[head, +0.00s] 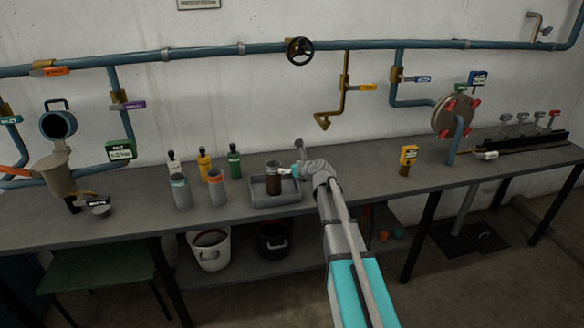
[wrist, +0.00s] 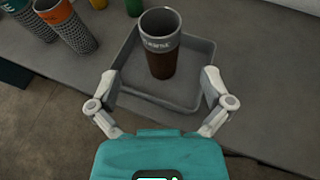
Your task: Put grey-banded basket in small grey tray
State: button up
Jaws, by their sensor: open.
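A dark brown basket with a grey band (head: 273,183) around its top stands upright inside the small grey tray (head: 285,201). In the wrist view the basket (wrist: 162,58) rests on the tray floor toward the far side, and the near part of the tray (wrist: 158,98) is bare. The lettering on the band is too small to read surely. My gripper (wrist: 159,84) is open and empty, its fingers spread over the tray's near side, apart from the basket. In the head view my gripper (head: 297,172) is just right of the basket.
Two mesh baskets (head: 180,191) (head: 217,187) stand left of the tray, with white, yellow and green bottles (head: 234,161) behind. A yellow box-like item (head: 408,160) stands to the right. The bench (head: 350,170) between is clear. Blue pipes run along the wall.

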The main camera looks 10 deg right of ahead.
jog(key=shift+s+a, duration=0.1)
dwell(0.3)
jog(key=s+a+f+n+g, duration=0.3)
jog(key=s+f+n, duration=0.1)
jog(key=s+n, duration=0.4)
jog(key=s+a+f+n+g, duration=0.3)
jog(key=s+f+n+g, duration=0.1)
jog(key=s+n, duration=0.45)
jog(key=s+d+f+n+g+h, duration=0.1)
jog(key=s+n+g+h, duration=0.1)
jog(key=s+n, duration=0.5)
jog(key=s+d+f+n+g+h, duration=0.1)
jog(key=s+f+n+g+h, duration=0.1)
jog(key=s+n, duration=0.6)
jog(key=s+g+h, duration=0.1)
jog(key=s, duration=0.2)
jog(key=shift+s+f+g, duration=0.25)
jog(key=shift+s+g, duration=0.05)
jog(key=shift+s, duration=0.1)
